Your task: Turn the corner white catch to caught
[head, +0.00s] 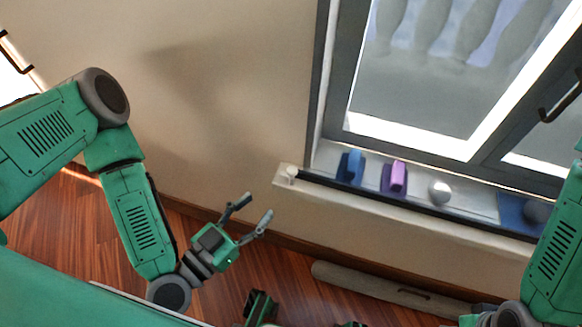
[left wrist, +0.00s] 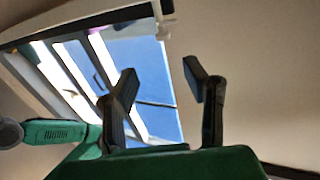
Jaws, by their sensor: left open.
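The corner white catch (head: 291,172) is a small pale knob at the left end of the window sill, beside the end of a dark rail. A pale piece at the rail's end in the left wrist view (left wrist: 166,31) looks like the same catch. Its turn position is too small to tell. My left gripper (head: 254,208) is open and empty, below and left of the catch in the head view, apart from it. In the left wrist view the open fingers (left wrist: 160,82) have nothing between them.
A blue block (head: 350,167), a purple block (head: 394,177), a pale ball (head: 439,192) and a dark ball (head: 535,212) sit along the sill behind the dark rail (head: 400,202). The wall left of the window is bare.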

